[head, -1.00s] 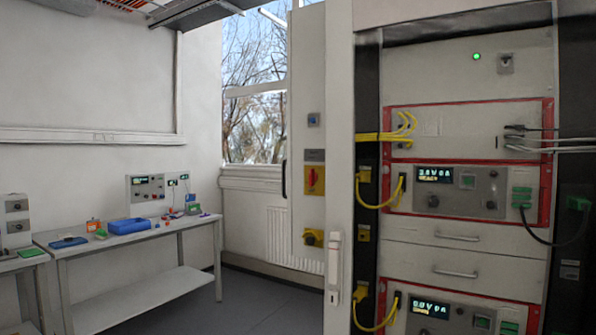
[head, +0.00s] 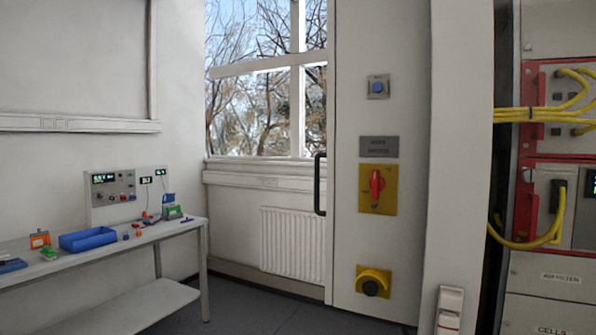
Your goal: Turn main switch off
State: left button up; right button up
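The main switch (head: 376,188) is a red rotary handle on a yellow plate, fixed to the light grey cabinet side panel (head: 345,120) right of the window. Its red handle stands roughly upright. A grey label plate (head: 378,147) sits just above it, its lettering too small to read. A blue round button (head: 377,87) on a grey plate is higher up, and a black knob on a yellow box (head: 372,281) is below. Neither of my grippers shows in the head view.
A bench (head: 150,238) with a blue bin (head: 88,239), small parts and an instrument panel (head: 128,195) stands at the left. A radiator (head: 292,243) is under the window. The rack with yellow cables (head: 545,115) is at the right. Grey floor (head: 250,308) is clear between bench and cabinet.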

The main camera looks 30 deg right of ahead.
aim_at(377, 184)
jog(key=i+j+u, duration=0.15)
jog(key=i, duration=0.75)
jog(key=i+z, duration=0.25)
jog(key=z, duration=0.2)
jog(key=i+j+z, duration=0.15)
jog(key=z, duration=0.3)
jog(key=i+j+z, duration=0.2)
jog(key=z, duration=0.2)
jog(key=i+j, duration=0.05)
jog(key=i, duration=0.05)
